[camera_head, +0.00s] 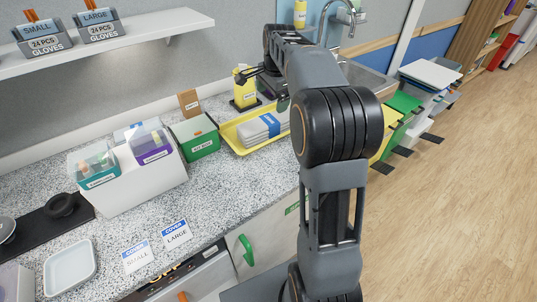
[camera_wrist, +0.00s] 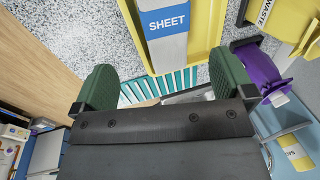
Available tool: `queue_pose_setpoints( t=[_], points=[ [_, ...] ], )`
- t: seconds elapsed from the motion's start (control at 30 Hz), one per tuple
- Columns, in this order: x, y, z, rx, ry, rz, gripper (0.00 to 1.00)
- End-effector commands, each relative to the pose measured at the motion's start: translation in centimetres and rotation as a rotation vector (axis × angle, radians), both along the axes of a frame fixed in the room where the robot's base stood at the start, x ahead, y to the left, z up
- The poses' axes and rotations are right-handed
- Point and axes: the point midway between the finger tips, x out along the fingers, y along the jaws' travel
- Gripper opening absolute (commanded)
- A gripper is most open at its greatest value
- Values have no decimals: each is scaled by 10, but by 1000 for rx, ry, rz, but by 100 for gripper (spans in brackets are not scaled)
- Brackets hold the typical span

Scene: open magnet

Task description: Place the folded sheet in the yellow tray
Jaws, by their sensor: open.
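The folded sheet (camera_head: 264,127), white-grey with a blue band, lies in the yellow tray (camera_head: 236,146) on the speckled counter. In the wrist view the sheet (camera_wrist: 168,48) shows its blue "SHEET" label, beside the yellow wall of the tray (camera_wrist: 208,25). My gripper (camera_head: 264,88) is at the back of the counter, beyond and above the tray. In the wrist view its two green fingers (camera_wrist: 164,78) are wide apart with nothing held between them, and the sheet is beyond them. My arm hides the tray's right end in the head view.
A green box (camera_head: 198,143) stands just left of the tray. A yellow container (camera_head: 244,93) stands behind it, near my gripper. A white organizer (camera_head: 145,185) with clear bins is further left. The sink (camera_head: 365,80) is at right. A shelf (camera_head: 130,38) with glove boxes hangs above.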

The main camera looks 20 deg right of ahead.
Motion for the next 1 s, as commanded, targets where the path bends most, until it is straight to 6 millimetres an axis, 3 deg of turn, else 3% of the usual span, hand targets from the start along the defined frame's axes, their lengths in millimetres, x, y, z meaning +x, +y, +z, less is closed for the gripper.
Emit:
queue_pose_setpoints(
  t=[0.13, 0.27, 0.4, 0.6, 0.8, 1.0],
  points=[
    [-42, 37, 2, -58, -17, 258, 100],
    [-97, 72, -9, -135, -37, 576, 100],
    [-156, 100, -34, -216, -55, 893, 100],
    [-215, 121, -70, -302, -72, 1218, 100],
    [-238, 127, -88, -338, -77, 1351, 100],
    [-240, 127, -90, -340, -76, 1364, 100]
  ],
)
